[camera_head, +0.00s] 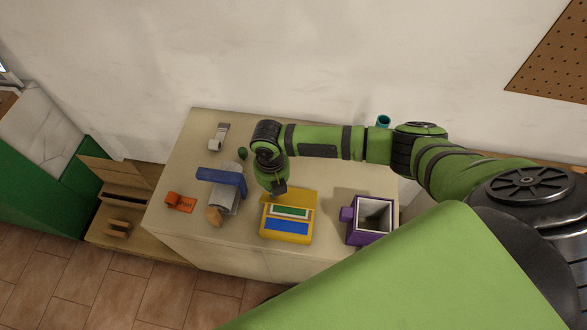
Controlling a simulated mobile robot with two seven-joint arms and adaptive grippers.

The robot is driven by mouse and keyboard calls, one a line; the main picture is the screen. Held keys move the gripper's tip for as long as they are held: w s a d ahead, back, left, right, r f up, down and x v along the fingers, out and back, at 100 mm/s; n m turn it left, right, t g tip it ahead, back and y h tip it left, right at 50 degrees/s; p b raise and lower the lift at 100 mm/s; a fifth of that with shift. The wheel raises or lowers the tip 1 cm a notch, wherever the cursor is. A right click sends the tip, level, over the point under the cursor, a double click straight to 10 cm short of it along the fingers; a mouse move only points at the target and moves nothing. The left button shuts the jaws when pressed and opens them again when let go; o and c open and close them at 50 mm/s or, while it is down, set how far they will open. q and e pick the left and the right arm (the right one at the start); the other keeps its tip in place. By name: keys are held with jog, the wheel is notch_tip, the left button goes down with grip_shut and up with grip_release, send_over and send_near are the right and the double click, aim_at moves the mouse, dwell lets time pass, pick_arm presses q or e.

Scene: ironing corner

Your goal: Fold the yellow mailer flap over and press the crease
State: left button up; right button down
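The yellow mailer (264,228) lies near the front edge of the table. Its front part carries a blue panel and a green panel with a white border. A plain yellow strip at its back, seemingly the flap (303,198), reaches away from me; I cannot tell its exact angle. My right arm comes in from the right and bends down over the mailer. My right gripper (279,188) is at the back left part of the yellow strip and hides some of it. Whether it touches, and whether its fingers are open, cannot be made out. My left gripper is out of view.
On the beige table (330,252), a purple box-like container (357,236) stands right of the mailer. To the left are a grey roll with a blue bar (221,178), an orange piece (180,202) and a grey-white item (219,137). A teal cup (383,121) stands behind my arm.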

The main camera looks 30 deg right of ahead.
aim_at(272, 201)
jog(key=shift+s+a+f, duration=0.4)
jog(key=shift+s+f, duration=0.15)
jog(key=shift+s+a+f+b, duration=0.15)
jog(key=shift+s+a+f, duration=0.1)
jog(key=shift+f, duration=0.2)
jog(key=shift+s+a+f+b, duration=0.15)
jog(key=shift+s+f, duration=0.05)
jog(key=shift+f, duration=0.25)
jog(key=shift+s+a+f+b, duration=0.2)
jog(key=shift+f+b, duration=0.1)
jog(key=shift+f, duration=0.25)
jog(key=shift+s+a+f+b, duration=0.1)
jog(key=shift+s+f+b, duration=0.15)
jog(key=shift+f, duration=0.25)
